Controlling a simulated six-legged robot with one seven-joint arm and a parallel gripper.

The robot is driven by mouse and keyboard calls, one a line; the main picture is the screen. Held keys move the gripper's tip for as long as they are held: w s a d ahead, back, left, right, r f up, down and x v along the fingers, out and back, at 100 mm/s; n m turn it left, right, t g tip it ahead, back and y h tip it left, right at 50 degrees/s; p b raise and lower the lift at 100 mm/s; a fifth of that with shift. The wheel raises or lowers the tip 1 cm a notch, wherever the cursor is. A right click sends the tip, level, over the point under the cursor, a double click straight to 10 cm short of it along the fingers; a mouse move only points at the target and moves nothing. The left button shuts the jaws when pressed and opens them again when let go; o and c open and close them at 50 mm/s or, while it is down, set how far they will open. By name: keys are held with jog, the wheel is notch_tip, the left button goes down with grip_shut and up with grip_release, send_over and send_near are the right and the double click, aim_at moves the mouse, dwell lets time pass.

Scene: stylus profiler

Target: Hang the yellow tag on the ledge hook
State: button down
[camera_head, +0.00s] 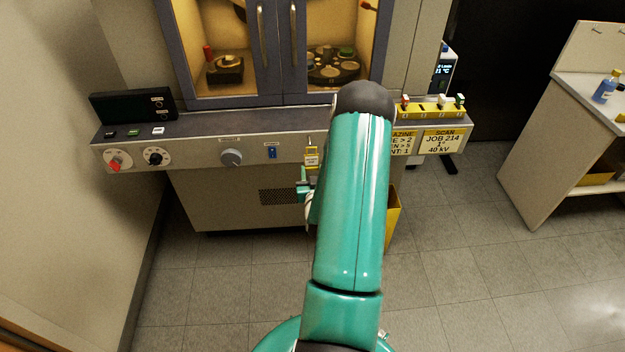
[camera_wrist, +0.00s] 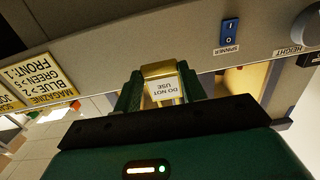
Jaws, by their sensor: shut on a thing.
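The yellow tag (camera_head: 311,158) is small, with a white label, and sits in front of the ledge's front face, right of the blue switch. In the wrist view the tag (camera_wrist: 164,88) reads "DO NOT USE", upside down in that picture. My gripper (camera_wrist: 161,82) is shut on it, with one dark green finger on each side. In the head view my gripper (camera_head: 305,182) is partly hidden behind my arm. The ledge (camera_head: 200,152) runs below the cabinet. I cannot clearly make out the hook, nor tell whether the tag touches it.
The blue spinner switch (camera_wrist: 230,32) and grey height knob (camera_head: 231,158) are close by on the ledge front. Yellow signs (camera_head: 444,141) and a yellow rack (camera_head: 432,109) are to the right. A yellow bin (camera_head: 393,216) stands below. Floor left of my arm is clear.

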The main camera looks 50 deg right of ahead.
aim_at(311, 168)
jog(key=shift+s+a+f+h, duration=0.5)
jog(key=shift+s+a+h, duration=0.2)
jog(key=shift+a, duration=0.15)
jog(key=shift+x, duration=2.55)
jog(key=shift+w+f, duration=0.15)
jog(key=shift+x, duration=1.9)
jog(key=shift+f, duration=0.55)
jog(key=c, duration=0.7)
grip_release()
jog(key=shift+c, duration=0.2)
jog(key=shift+c, duration=0.5)
